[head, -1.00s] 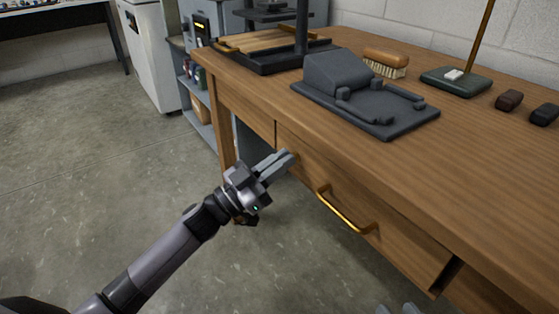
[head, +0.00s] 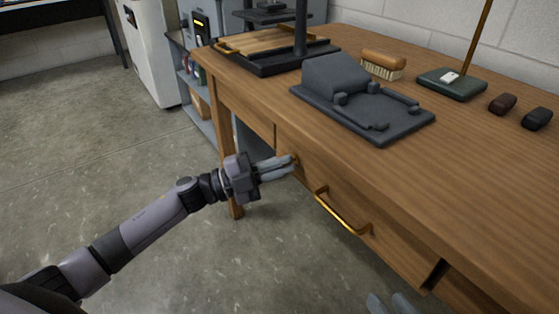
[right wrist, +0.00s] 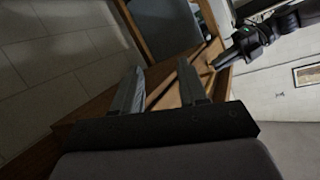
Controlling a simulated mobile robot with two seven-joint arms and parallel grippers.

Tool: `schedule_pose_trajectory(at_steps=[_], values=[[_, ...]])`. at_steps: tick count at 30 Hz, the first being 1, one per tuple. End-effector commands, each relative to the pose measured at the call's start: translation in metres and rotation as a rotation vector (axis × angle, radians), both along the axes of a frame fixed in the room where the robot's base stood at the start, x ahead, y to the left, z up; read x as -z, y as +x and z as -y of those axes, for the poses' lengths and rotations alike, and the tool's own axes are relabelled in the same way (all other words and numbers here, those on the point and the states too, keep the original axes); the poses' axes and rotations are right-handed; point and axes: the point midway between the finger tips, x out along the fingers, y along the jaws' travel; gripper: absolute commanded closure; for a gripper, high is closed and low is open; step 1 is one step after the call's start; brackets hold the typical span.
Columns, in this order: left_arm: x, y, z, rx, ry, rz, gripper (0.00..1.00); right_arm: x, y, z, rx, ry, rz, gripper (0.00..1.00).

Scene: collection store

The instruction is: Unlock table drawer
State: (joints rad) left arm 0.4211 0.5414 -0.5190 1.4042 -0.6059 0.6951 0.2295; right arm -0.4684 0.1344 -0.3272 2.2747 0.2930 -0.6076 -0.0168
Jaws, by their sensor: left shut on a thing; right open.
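The wooden drawer (head: 315,184) under the table top has a brass handle (head: 342,213) and looks closed. My left gripper (head: 292,162) is shut with its fingertips at the left part of the drawer front, left of the handle. A speck of brass shows at the fingertips. It looks like a key at the lock, but the fingers hide most of it. My right gripper (head: 388,304) is only partly seen at the bottom of the head view. In the right wrist view its fingers (right wrist: 160,78) are apart with nothing between them.
The wooden table (head: 470,190) carries a dark grey moulded stand (head: 385,119), a brush (head: 382,64), a green-based post (head: 452,84) and two small dark objects (head: 503,104). A black-framed press (head: 285,60) stands at the far end. The floor left of the table is clear.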

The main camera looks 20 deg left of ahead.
Motion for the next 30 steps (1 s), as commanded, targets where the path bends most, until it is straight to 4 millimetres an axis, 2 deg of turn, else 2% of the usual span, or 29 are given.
schedule_pose_trajectory(at_steps=[15, 30], values=[[0.0, 0.001, -0.001, -0.003, 0.322, 0.248, 1.0, 0.001, -0.01, 0.019, 0.03, -0.114, -0.008, 0.57], [0.002, 0.0, 0.0, -0.004, 0.414, 0.322, 1.0, 0.001, -0.011, 0.025, 0.038, -0.152, -0.006, 0.57]])
